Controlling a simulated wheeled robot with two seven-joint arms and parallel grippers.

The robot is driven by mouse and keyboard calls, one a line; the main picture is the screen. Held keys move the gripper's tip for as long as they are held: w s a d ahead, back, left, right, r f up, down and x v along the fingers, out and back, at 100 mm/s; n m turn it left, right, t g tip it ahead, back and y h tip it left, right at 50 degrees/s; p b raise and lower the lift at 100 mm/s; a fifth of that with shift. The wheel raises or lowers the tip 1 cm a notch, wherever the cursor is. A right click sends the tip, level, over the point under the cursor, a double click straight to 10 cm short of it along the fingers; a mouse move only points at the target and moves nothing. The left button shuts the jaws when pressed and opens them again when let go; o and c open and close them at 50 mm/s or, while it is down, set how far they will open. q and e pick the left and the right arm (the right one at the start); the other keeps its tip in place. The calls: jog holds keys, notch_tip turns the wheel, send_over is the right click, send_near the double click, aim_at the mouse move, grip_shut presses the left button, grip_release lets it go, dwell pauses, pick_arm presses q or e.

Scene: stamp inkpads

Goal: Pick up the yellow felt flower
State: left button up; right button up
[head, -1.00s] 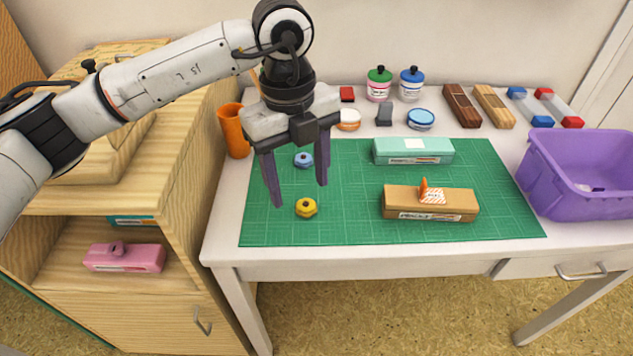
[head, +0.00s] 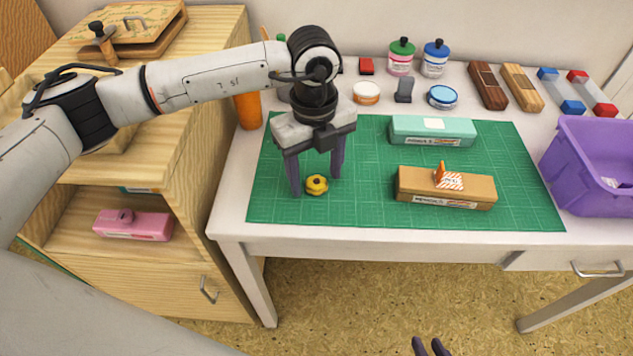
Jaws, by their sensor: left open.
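The yellow felt flower (head: 317,183) lies on the green cutting mat (head: 375,215), left of the tan box. My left gripper (head: 316,185) points down with its fingers open, one on each side of the flower in the picture. The flower sits between the fingertips, and I cannot tell whether they touch it. The blue flower seen earlier behind it is hidden by my gripper. Only two dark fingertips of my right gripper (head: 430,347) show at the bottom edge, with nothing seen between them.
A tan box (head: 415,184) with an orange-striped piece on it and a teal box (head: 410,130) stand right of the flower. An orange cup (head: 248,111) is at the left. A purple bin (head: 590,175) stands at the right. The mat's front strip is clear.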

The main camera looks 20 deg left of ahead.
pick_arm(q)
jog(key=shift+f, duration=0.15)
jog(key=c, duration=1.1)
